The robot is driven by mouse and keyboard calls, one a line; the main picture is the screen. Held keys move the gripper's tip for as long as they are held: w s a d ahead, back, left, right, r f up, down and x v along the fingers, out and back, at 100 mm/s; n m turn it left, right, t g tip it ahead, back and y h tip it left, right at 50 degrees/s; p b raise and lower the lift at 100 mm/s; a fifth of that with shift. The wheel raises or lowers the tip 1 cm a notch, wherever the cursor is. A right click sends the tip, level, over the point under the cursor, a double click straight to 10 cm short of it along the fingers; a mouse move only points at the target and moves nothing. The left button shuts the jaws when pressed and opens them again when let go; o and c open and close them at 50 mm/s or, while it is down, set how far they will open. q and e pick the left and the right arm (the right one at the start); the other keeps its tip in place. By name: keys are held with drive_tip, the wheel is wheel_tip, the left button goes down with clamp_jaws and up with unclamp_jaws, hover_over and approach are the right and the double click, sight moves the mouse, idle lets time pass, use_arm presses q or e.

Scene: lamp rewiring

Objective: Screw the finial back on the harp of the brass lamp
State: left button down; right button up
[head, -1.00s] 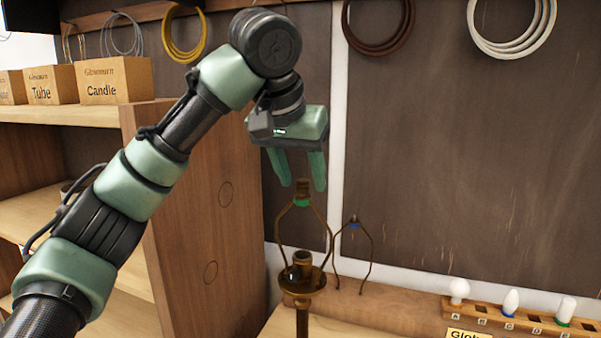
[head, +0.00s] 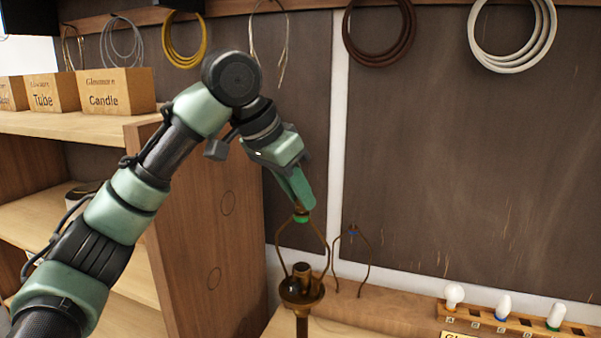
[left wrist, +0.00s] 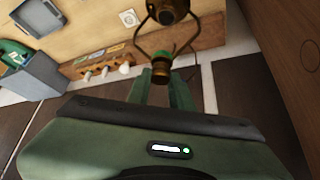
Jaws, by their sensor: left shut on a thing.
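The brass lamp (head: 301,290) stands upright on the bench, its dark brass harp (head: 278,252) rising around an empty socket. A green ring (head: 301,218) is at the harp's top; it also shows in the left wrist view (left wrist: 163,54). The small brown finial (head: 301,210) sits right at the harp's top, partly hidden by my fingers. My left gripper (head: 303,203) comes down at a tilt from the upper left and is shut on the finial. In the left wrist view the finial (left wrist: 160,67) lies between the fingertips. My right gripper is not in view.
A second harp with a blue top (head: 353,234) stands close to the right of the lamp. A wooden rack (head: 515,325) with several bulbs is at the lower right. A wooden shelf side (head: 205,230) stands to the left. Coiled cords hang on the back wall.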

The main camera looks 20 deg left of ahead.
use_arm(q)
drive_tip(key=shift+r+m+h+p, duration=0.25)
drive_tip(key=shift+m+h+p, duration=0.1)
drive_tip(key=shift+m, duration=0.15)
drive_tip(key=shift+f+m, duration=0.15)
drive_tip(key=shift+m, duration=0.15)
drive_tip(key=shift+f, duration=0.1)
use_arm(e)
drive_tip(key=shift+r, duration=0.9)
